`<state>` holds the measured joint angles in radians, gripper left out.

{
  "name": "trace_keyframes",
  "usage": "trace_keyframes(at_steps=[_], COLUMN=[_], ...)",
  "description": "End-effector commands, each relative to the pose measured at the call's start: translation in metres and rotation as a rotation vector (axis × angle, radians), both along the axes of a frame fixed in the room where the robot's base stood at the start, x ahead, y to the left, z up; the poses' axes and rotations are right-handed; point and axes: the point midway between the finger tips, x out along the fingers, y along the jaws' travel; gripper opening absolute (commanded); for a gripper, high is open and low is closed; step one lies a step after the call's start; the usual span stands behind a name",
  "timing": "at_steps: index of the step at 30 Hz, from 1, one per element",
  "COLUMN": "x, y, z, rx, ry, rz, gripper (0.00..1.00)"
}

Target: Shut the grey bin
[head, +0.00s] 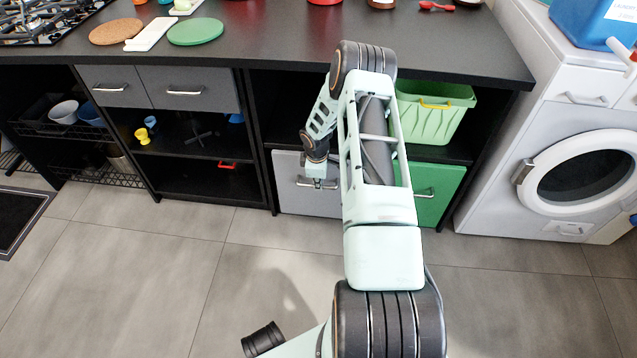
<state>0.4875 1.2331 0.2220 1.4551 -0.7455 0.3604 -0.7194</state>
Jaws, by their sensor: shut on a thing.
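The grey bin (291,168) sits low under the counter, left of the green bin (432,205). Its front panel faces me, with a horizontal metal handle across it. My gripper (318,184) is at that handle, pointing down, and is shut on it. My arm hides the right part of the grey bin. I see no clear gap around its front, and cannot tell whether it stands slightly out.
A light green basket (437,113) sits on the shelf above the bins. The black counter top (262,45) overhangs them. A washing machine (560,165) stands on the right and an open shelf unit with grey drawers (195,93) on the left.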

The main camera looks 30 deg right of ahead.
Motion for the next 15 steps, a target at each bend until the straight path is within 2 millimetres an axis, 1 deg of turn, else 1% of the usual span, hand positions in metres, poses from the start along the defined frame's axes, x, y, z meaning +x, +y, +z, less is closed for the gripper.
trace_keyframes(at_steps=[1,5,6,10,11,15], x=[0.0054,0.0063,0.0066,0.0063,0.006,0.0047], y=[-0.0032,-0.0038,-0.004,-0.0038,-0.0036,-0.0029], z=[0.0019,0.0023,0.0025,0.0023,0.0023,0.0017], rx=[-0.005,-0.005,-0.005,-0.005,-0.004,-0.003], ry=[-0.014,-0.016,-0.017,-0.016,-0.015,-0.012], rz=[0.001,0.001,0.001,0.001,0.001,0.001], gripper=[0.0,0.0,0.12,0.26,0.27,0.27])
